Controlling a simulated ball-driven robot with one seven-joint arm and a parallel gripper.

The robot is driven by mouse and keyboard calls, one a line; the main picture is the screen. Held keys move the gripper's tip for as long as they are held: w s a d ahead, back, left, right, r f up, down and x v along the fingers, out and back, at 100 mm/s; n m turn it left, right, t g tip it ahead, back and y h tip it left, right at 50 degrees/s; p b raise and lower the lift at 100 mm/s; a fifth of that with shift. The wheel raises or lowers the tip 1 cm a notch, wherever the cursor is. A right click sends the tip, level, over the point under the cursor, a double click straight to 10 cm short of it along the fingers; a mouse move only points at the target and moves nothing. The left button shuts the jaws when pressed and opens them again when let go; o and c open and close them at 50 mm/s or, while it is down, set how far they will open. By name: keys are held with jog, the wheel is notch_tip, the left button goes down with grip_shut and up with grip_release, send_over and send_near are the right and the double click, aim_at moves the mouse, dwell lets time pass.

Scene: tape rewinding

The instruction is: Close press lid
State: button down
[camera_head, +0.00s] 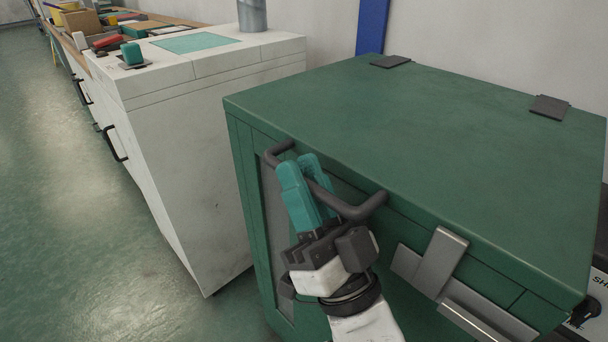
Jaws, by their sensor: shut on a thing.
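The press is a large green box with a flat green lid (420,140) on top. The lid lies level and looks down on the box, with two dark hinge plates at its back edge. A dark grey bar handle (368,208) sticks out from the front near the top edge. My gripper (304,180) has teal fingers closed around the left part of this handle. My wrist comes up from below, in front of the box, and hides part of its front face. A grey metal latch (440,262) is on the front to the right of my gripper.
A white cabinet (190,170) with a teal panel and a grey pipe on top stands to the left. Beyond it a long workbench (140,25) holds several tools and boxes. The green floor (80,220) at the left is clear.

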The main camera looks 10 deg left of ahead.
jog(key=shift+f, duration=0.6)
jog(key=c, duration=1.3)
grip_release()
jog(key=shift+w, duration=0.1)
jog(key=shift+c, duration=0.2)
jog(key=shift+o, duration=0.9)
jog(key=shift+r, duration=0.15)
jog(key=p+v, duration=0.1)
jog(key=v, duration=1)
jog(key=shift+p, duration=0.4)
jog(key=shift+r, duration=0.1)
